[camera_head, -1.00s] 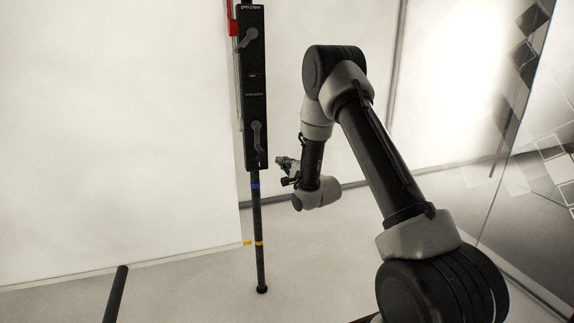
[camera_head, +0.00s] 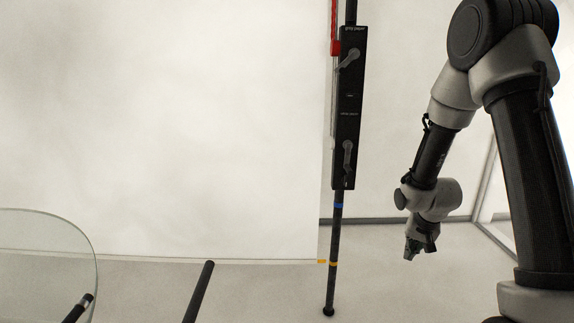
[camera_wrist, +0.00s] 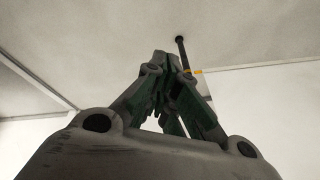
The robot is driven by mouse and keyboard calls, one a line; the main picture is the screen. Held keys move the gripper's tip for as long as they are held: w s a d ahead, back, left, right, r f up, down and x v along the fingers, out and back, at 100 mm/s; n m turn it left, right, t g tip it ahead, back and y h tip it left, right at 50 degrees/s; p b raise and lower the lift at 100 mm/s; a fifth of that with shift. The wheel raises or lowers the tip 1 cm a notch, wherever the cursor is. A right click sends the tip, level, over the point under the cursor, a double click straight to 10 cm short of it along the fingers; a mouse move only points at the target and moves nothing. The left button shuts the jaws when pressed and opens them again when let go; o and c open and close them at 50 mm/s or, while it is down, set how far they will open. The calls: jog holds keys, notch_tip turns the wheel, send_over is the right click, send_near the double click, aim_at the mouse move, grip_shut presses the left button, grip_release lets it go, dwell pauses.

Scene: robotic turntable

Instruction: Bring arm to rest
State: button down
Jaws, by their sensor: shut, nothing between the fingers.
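My gripper (camera_head: 413,249) hangs at the end of my arm in the head view, right of the black pole, with its fingertips low and apart from everything. In the wrist view my gripper (camera_wrist: 160,58) fills the middle. Its dark fingers with green inner sides come together at the tips, and nothing shows between them. My arm is bent, with its elbow high at the upper right of the head view.
A black pole with a panel of two grey handles (camera_head: 347,108) stands left of my gripper. A white backdrop (camera_head: 160,120) fills the left. A glass disc (camera_head: 45,255) and a dark bar (camera_head: 199,290) stand at lower left. Floor around my gripper looks clear.

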jog(key=s+a+r+n, duration=0.1)
jog(key=s+r+n, duration=0.4)
jog(key=s+r, duration=2.2)
jog(key=shift+s+r+t, duration=0.3)
jog(key=shift+s+r, duration=0.1)
jog(key=shift+s, duration=0.15)
